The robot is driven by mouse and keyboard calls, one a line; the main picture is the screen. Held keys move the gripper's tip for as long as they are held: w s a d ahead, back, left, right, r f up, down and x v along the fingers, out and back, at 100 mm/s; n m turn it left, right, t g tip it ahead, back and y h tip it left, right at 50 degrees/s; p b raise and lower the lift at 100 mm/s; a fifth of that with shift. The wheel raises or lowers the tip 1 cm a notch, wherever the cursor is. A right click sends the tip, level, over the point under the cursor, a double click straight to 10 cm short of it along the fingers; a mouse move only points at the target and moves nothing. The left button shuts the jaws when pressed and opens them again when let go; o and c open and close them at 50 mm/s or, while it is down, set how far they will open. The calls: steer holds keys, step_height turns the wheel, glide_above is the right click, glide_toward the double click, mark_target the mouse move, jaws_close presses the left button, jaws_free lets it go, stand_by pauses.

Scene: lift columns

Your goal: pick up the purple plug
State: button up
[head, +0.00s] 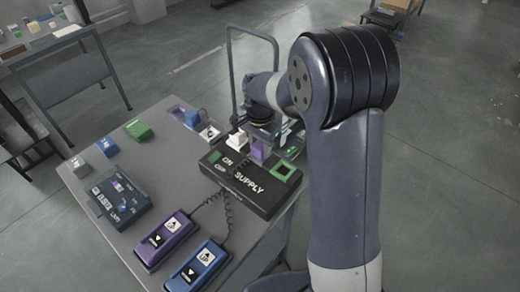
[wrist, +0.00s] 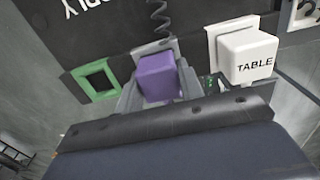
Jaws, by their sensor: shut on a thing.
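The purple plug (wrist: 158,77) sits between the two fingers of my gripper (wrist: 160,92), which is shut on it. In the head view the purple plug (head: 258,151) shows below my gripper (head: 265,145), at the back of the black SUPPLY box (head: 237,196). In the wrist view a light grey socket frame shows behind the plug, close to it. I cannot tell whether the plug is seated in it or just clear of it.
Next to the plug are a white TABLE plug (wrist: 248,56) and an empty green-framed socket (wrist: 96,81). Purple (head: 167,238) and blue (head: 198,267) handsets lie at the table's front. A dark control box (head: 118,198) and a green block (head: 139,129) stand left.

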step_height(320, 180, up, 10)
steer(key=shift+f, duration=0.15)
step_height(320, 180, up, 5)
steer(key=p, duration=0.4)
glide_above(260, 145)
stand_by(1.1)
steer(key=shift+r, duration=0.2)
stand_by(0.3)
